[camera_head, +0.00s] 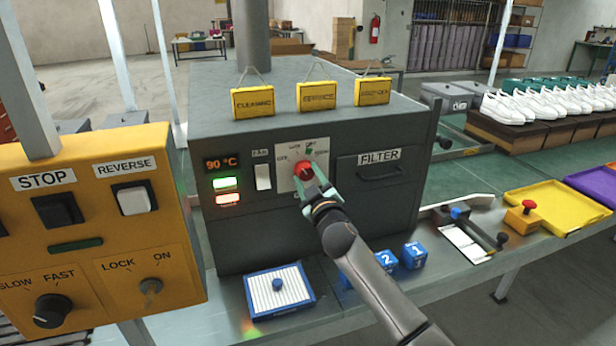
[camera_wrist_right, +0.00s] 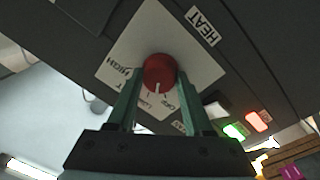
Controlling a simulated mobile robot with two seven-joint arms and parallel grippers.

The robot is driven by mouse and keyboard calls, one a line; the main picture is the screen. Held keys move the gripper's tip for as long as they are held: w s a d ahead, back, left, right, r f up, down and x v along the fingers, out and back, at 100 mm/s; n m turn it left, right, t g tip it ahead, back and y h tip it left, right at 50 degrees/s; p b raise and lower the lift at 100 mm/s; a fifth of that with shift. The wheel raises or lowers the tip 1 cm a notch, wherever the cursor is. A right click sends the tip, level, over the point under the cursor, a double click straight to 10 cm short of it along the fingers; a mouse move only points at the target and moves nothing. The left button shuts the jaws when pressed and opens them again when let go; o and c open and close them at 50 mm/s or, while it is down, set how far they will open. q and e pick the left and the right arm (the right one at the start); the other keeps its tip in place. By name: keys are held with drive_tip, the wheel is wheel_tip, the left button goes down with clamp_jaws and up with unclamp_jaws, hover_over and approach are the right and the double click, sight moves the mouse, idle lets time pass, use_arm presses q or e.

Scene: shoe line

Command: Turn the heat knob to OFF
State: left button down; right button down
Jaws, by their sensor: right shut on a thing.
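The red heat knob (camera_head: 303,171) sits on a white plate (camera_head: 318,147) on the front of a dark grey oven. In the wrist view the knob (camera_wrist_right: 159,70) has a white mark that points down the picture, roughly between the LOW and OFF labels. The exact setting is hard to tell. My right gripper (camera_head: 311,184) is shut on the knob, and in the wrist view its two green fingers (camera_wrist_right: 158,92) stand on either side of it. My left gripper is not in view.
A 90 °C display (camera_head: 222,163), lit green and orange buttons and a white switch (camera_head: 262,177) lie left of the knob. A yellow control box (camera_head: 90,220) stands at left.

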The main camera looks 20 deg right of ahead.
drive_tip(key=n, duration=0.5)
drive_tip(key=shift+n+y+p, duration=0.3)
drive_tip(key=shift+y+p, duration=0.1)
idle(0.3)
drive_tip(key=shift+c, duration=1.5)
unclamp_jaws()
drive_tip(key=s, duration=1.2)
drive_tip(key=shift+s+d+f, duration=0.2)
drive_tip(key=shift+s+f, duration=0.05)
drive_tip(key=shift+f, duration=0.2)
